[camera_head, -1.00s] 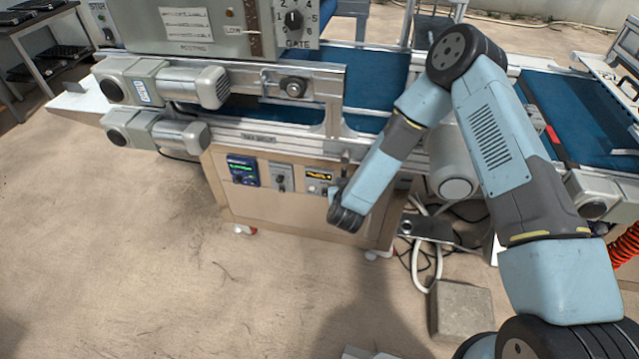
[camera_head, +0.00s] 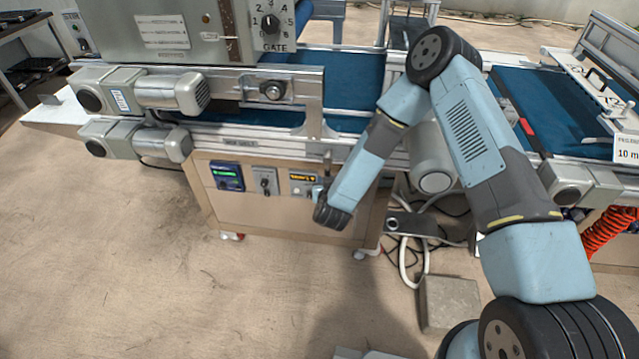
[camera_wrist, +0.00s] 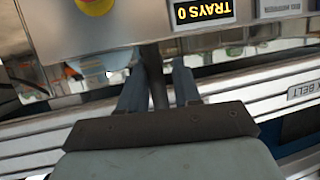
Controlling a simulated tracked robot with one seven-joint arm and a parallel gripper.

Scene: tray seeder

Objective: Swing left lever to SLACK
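A dark upright lever (camera_wrist: 154,76) stands in the middle of the wrist view, between the two fingers of my gripper (camera_wrist: 158,88). The fingers are apart, one on each side of the lever; a narrow gap shows at the right finger, and contact at the left one is unclear. I see no SLACK marking in either view.
A BELT label (camera_wrist: 304,89) sits on the metal rail. Grey motors (camera_head: 143,90) project at left. A concrete block (camera_head: 448,303) and cables lie on the floor at right.

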